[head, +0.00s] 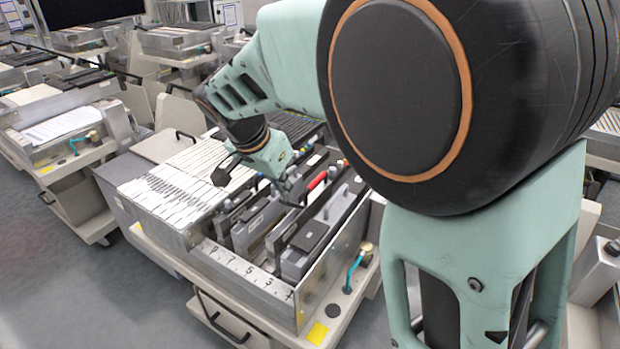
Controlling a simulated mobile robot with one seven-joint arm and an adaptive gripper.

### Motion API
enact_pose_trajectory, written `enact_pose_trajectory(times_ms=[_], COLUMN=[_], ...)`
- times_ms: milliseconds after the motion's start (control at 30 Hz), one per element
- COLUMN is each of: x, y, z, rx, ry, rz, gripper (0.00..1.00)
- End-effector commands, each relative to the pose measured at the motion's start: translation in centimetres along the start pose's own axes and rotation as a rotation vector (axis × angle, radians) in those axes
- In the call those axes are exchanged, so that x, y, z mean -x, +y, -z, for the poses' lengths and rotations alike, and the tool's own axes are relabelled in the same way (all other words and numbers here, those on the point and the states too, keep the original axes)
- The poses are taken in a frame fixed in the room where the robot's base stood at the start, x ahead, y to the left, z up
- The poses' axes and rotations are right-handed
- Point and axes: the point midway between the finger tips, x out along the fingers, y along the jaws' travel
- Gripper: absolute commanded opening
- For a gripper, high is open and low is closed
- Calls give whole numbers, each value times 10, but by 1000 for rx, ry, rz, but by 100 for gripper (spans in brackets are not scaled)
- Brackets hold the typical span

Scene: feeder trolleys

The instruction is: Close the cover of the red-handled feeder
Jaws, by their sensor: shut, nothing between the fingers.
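The red-handled feeder stands in the row of feeders in the near trolley; its red handle (317,180) shows just right of my wrist. Dark upright plates and grey blocks crowd around it, and I cannot make out which part is its cover or how far open it is. My gripper (284,190) is small in the head view, over the feeders and just left of the red handle. It is shut and empty. Its fingertips are hard to separate from the dark feeder parts, so I cannot tell whether they touch anything.
The trolley's metal front wall (235,285) carries a numbered strip (243,268). White feeder strips (180,185) fill its left side. A teal hose (354,270) with a brass fitting is at the right corner. Other trolleys (70,125) stand behind. Grey floor is clear at lower left.

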Motion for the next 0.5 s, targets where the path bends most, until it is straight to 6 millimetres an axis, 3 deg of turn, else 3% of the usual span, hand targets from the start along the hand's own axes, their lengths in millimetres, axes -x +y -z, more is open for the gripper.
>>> enact_pose_trajectory(times_ms=[33, 100, 500], x=[-8, -10, -20], y=[-2, -1, 1], z=[-14, -21, -49], rx=[12, 12, 1], ry=[49, 117, 121], rz=[4, 3, -3], gripper=[0, 0, 0])
